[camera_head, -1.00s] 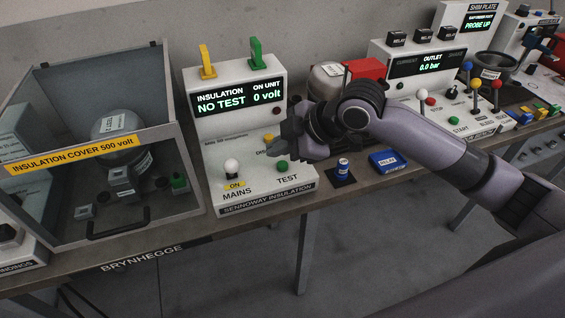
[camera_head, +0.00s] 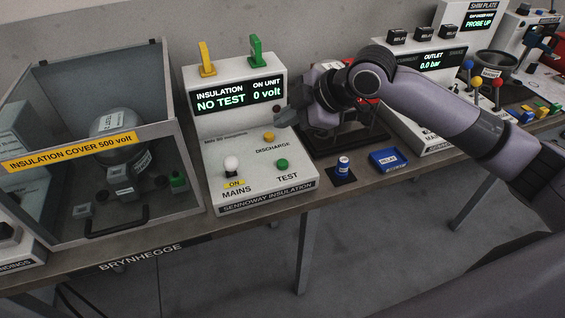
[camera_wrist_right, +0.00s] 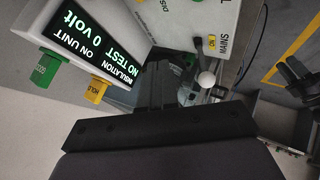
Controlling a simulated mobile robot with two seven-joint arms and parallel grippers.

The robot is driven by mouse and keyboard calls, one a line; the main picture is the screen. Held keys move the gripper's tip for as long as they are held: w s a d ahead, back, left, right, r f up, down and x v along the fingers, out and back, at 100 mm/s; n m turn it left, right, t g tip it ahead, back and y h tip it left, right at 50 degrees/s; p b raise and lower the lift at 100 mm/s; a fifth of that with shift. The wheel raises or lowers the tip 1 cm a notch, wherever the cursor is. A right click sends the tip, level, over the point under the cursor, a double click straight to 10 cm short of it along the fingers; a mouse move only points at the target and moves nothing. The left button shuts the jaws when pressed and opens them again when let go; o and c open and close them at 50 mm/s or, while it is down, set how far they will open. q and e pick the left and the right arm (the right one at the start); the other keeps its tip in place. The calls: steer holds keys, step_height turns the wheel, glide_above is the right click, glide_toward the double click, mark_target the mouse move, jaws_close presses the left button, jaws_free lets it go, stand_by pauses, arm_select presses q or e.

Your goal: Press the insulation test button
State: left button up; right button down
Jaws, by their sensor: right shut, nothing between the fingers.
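The insulation console (camera_head: 214,190) stands on the bench in the head view. Its green TEST button (camera_head: 282,163) sits at the lower right of the panel, uncovered. The display (camera_head: 238,96) reads "NO TEST" and "0 volt"; it also shows upside down in the wrist view (camera_wrist_right: 97,47). The white-knobbed MAINS lever (camera_head: 231,164) is at the left with an "ON" label. A yellow DISCHARGE button (camera_head: 268,136) is above TEST. My right gripper (camera_head: 282,116) is shut and empty, above and behind the TEST button, near the display's right edge. My left gripper is not in view.
A clear insulation cover box (camera_head: 190,150) stands left of the console with a compressor inside.

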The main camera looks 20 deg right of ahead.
steer(key=b, duration=0.7)
glide_above(286, 164)
step_height(286, 164, down, 6)
steer(key=shift+r, duration=0.1)
steer(key=shift+s+f, duration=0.1)
steer(key=shift+f, duration=1.2)
steer(key=shift+f, duration=0.1)
stand_by(0.5)
steer(key=shift+f, duration=0.25)
